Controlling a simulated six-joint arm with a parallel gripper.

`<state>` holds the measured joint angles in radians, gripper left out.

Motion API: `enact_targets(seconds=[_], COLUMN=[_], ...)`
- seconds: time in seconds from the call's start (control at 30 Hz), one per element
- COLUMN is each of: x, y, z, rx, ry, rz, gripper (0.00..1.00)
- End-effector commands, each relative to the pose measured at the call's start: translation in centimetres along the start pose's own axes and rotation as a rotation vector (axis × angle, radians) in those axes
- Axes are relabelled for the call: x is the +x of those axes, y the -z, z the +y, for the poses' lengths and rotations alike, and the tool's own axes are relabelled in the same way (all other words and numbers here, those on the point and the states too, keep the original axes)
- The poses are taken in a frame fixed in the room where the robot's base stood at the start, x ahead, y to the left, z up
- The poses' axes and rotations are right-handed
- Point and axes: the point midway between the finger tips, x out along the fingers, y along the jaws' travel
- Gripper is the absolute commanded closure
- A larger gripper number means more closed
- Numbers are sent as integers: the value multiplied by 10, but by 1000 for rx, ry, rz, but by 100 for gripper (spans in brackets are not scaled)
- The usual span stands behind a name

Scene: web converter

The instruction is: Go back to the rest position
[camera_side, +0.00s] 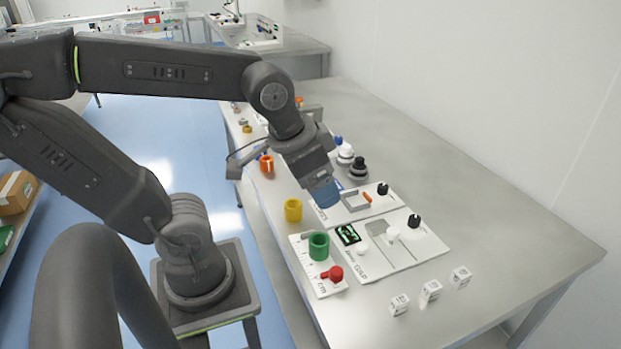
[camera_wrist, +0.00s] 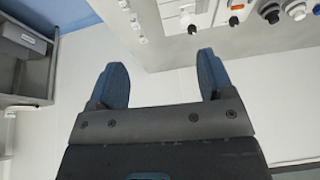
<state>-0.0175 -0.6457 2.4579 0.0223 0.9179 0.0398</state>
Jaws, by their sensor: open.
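My gripper (camera_side: 325,190) hangs over the table in the side view, with its blue fingers beside the white board that holds an orange piece. In the wrist view my gripper (camera_wrist: 162,82) has its two blue fingers wide apart with nothing between them. The table (camera_side: 480,235) is a long grey bench along the wall. A yellow ring (camera_side: 293,210) stands on it near the gripper, and a green ring (camera_side: 319,246) and a red piece (camera_side: 334,274) sit on a white ruled plate (camera_side: 303,262).
A white board (camera_side: 428,247) with a small screen and knobs lies near the gripper. Several white cubes (camera_side: 431,290) stand toward the front. Black and white knobs (camera_side: 358,168) and an orange ring (camera_side: 267,164) stand farther back. The table's right side is clear.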

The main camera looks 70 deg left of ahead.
Motion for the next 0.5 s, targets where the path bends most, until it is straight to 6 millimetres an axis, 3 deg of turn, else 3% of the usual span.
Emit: enact_targets(seconds=[0.17, 0.5], x=[-12, -12], y=[-8, -9], z=[7, 7], rx=[-35, -39], ry=[-22, -24], rz=[76, 81], gripper=[26, 26])
